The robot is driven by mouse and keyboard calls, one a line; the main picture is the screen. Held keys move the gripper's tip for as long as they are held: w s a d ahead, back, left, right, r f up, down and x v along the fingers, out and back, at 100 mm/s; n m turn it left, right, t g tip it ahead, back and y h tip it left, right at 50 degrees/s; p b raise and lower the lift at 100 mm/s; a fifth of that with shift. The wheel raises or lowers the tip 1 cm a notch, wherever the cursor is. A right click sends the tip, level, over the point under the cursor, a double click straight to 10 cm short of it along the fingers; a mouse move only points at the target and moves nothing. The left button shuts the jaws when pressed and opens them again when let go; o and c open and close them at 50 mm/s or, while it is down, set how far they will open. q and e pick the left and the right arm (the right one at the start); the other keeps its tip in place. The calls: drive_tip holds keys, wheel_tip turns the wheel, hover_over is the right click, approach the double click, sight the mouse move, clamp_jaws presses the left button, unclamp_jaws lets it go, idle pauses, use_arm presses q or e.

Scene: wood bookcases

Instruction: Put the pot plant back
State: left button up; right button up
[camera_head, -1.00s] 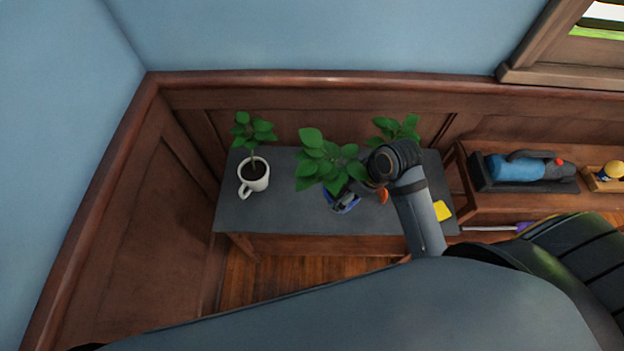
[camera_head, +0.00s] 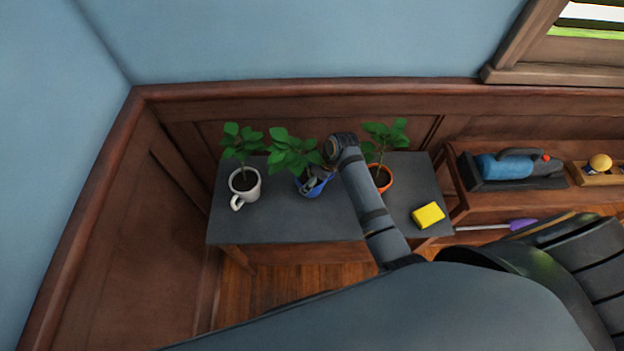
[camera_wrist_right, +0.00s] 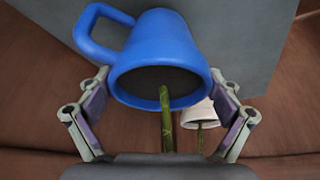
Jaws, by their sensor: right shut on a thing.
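A leafy plant (camera_head: 291,153) grows in a blue mug (camera_head: 323,187), between the two other plants over the grey table (camera_head: 285,222). My right gripper (camera_head: 311,182) is shut on this blue mug. In the right wrist view the mug (camera_wrist_right: 160,50) sits between the two fingers (camera_wrist_right: 160,90), its handle to the upper left and a green stem rising from dark soil. I cannot tell whether its base touches the table. My left gripper is not in view.
A white mug plant (camera_head: 246,187) stands on the table's left, an orange pot plant (camera_head: 385,181) right of my arm. A yellow block (camera_head: 428,215) lies near the right edge. The table's front left is clear. A low bench (camera_head: 480,205) bears a blue tool (camera_head: 505,166).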

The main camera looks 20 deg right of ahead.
drive_tip(key=shift+f, duration=0.85)
drive_tip(key=o, duration=1.5)
drive_tip(key=shift+c, duration=0.2)
drive_tip(key=shift+s, duration=0.1)
drive_tip(key=p+v, duration=0.1)
drive_tip(key=v, duration=1.1)
